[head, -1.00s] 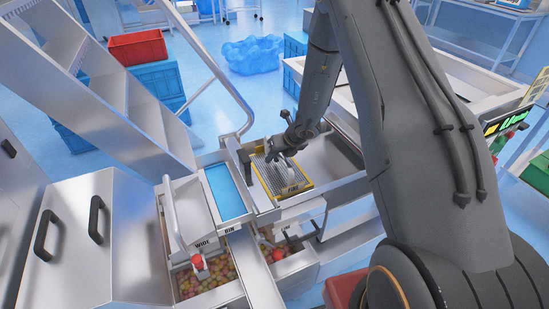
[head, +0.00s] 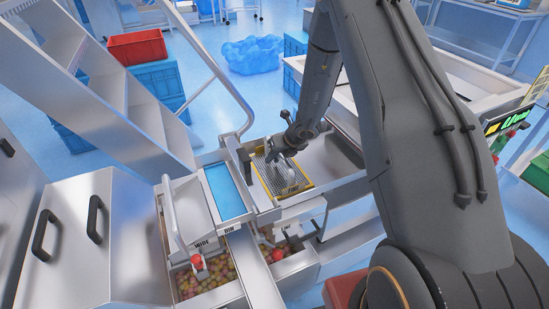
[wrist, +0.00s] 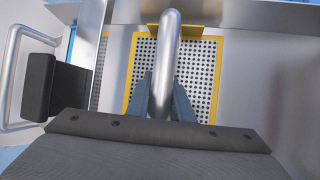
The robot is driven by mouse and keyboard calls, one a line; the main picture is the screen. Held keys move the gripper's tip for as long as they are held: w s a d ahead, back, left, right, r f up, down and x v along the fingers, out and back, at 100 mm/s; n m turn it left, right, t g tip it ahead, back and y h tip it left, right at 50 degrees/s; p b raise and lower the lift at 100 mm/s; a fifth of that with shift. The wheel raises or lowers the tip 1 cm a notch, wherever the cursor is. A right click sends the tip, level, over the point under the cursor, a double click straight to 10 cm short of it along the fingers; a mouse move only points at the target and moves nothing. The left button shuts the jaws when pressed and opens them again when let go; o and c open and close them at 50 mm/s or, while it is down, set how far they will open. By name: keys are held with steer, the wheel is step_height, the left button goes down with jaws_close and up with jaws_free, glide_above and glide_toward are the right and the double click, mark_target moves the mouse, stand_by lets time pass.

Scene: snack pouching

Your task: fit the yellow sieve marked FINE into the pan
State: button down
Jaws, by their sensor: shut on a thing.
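The yellow-framed sieve (head: 299,186) with a perforated metal plate and a FINE label lies in the metal pan (head: 331,160), at the pan's left part in the head view. In the wrist view the sieve (wrist: 207,75) shows its holes and yellow edges around a metal bar handle (wrist: 170,45). My gripper (wrist: 160,98) is shut on the handle, one finger on each side. In the head view my gripper (head: 276,153) is over the sieve and hides part of it. I cannot tell whether the sieve sits fully flat.
A blue panel (head: 225,190) marked BIN lies left of the pan. A handled unit marked WIDE (head: 190,213) stands farther left, above a bin of colourful snacks (head: 206,278). A second snack bin (head: 290,250) is below the sieve's front.

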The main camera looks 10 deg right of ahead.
steer(key=shift+f+b, duration=0.75)
steer(key=shift+f, duration=0.05)
steer(key=c, duration=1.5)
jaws_free()
steer(key=shift+v, duration=3.9)
